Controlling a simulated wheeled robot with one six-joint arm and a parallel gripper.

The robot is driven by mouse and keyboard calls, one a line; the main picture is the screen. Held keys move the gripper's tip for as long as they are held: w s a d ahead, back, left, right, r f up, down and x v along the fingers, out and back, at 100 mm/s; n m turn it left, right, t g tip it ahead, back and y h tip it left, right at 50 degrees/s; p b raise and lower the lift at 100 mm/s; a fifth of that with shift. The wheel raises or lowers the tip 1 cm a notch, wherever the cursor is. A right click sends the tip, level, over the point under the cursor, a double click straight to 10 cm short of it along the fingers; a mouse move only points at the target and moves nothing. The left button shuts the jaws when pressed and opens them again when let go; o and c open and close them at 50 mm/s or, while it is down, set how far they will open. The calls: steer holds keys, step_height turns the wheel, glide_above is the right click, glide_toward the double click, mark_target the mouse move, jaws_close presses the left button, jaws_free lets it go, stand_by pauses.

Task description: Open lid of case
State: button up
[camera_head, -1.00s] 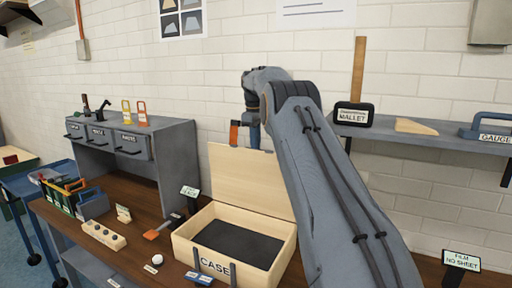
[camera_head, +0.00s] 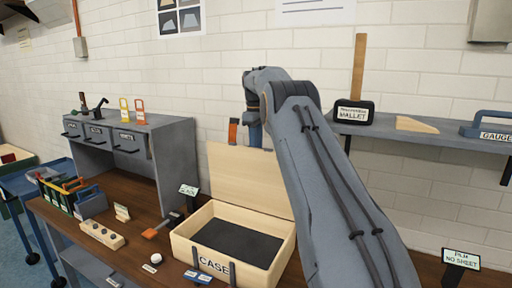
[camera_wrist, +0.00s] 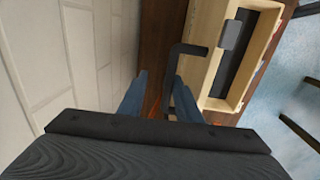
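The case (camera_head: 203,262) is a pale wooden box with a dark inner floor, standing on the bench. Its lid (camera_head: 245,180) stands up at the back edge, open. In the wrist view the case (camera_wrist: 222,102) lies at the right, seen from above. My gripper (camera_head: 254,142) is at the lid's upper edge, pointing down. Whether it touches the lid is unclear. In the wrist view its two blue fingers (camera_wrist: 160,76) are apart, with no held thing visible between them. A dark bent piece (camera_wrist: 186,50) shows beside the right finger.
A grey drawer cabinet (camera_head: 170,150) stands left of the case. An orange-ended tool (camera_head: 156,231) and a wooden block with knobs (camera_head: 101,234) lie on the bench. A wall shelf (camera_head: 425,133) holds a mallet label and a gauge. The brick wall is close behind.

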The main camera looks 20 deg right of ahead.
steer(key=shift+a+r, duration=0.1)
step_height(320, 180, up, 6)
steer(key=shift+s+a+r, duration=0.15)
steer(key=shift+r, duration=0.1)
steer(key=shift+s+r+p, duration=0.1)
steer(key=shift+r+p, duration=0.45)
steer(key=shift+p, duration=0.4)
